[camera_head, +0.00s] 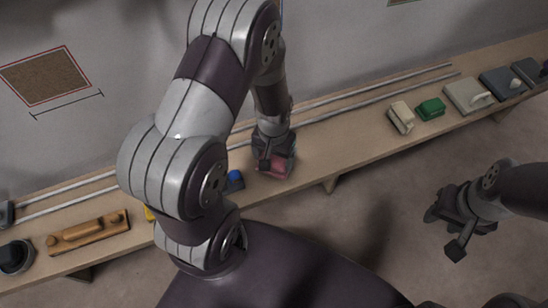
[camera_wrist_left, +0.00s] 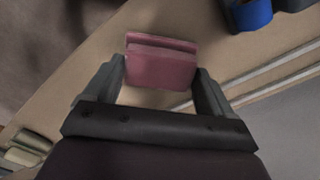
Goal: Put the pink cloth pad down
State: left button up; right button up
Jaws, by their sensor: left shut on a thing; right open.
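The pink cloth pad (camera_head: 279,167) is at my left gripper (camera_head: 273,158), over the middle of the wooden shelf. In the left wrist view the pad (camera_wrist_left: 160,63) is a pink block between the two fingers of the left gripper (camera_wrist_left: 160,80), which is shut on it. The gripper hides part of the pad in the head view. I cannot tell whether the pad touches the shelf. My right gripper (camera_head: 450,222) is open and empty, out over the floor at the right.
The wooden shelf (camera_head: 345,150) runs along the wall with metal rails at its back. A blue-topped item (camera_head: 235,180) stands just left of the pad. A beige block (camera_head: 401,116) and a green block (camera_head: 431,108) stand further right. The shelf between is clear.

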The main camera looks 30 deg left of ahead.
aim_at(274, 159)
pick_arm(q)
jog(key=shift+w+f, duration=0.1)
jog(key=shift+f, duration=0.25)
jog(key=o, duration=0.8)
jog(key=shift+f, duration=0.1)
jog(key=shift+c, duration=0.2)
jog(key=s+d+r+p, duration=0.1)
jog(key=s+r, duration=0.1)
jog(key=r, duration=0.7)
jog(key=s+d+r+m+t+p, duration=0.1)
jog(key=s+r+p, duration=0.1)
jog(key=r, duration=0.7)
jog(key=shift+s+d+p, duration=0.15)
jog(key=shift+d+p, duration=0.1)
jog(key=shift+p, duration=0.05)
jog(key=shift+r, duration=0.15)
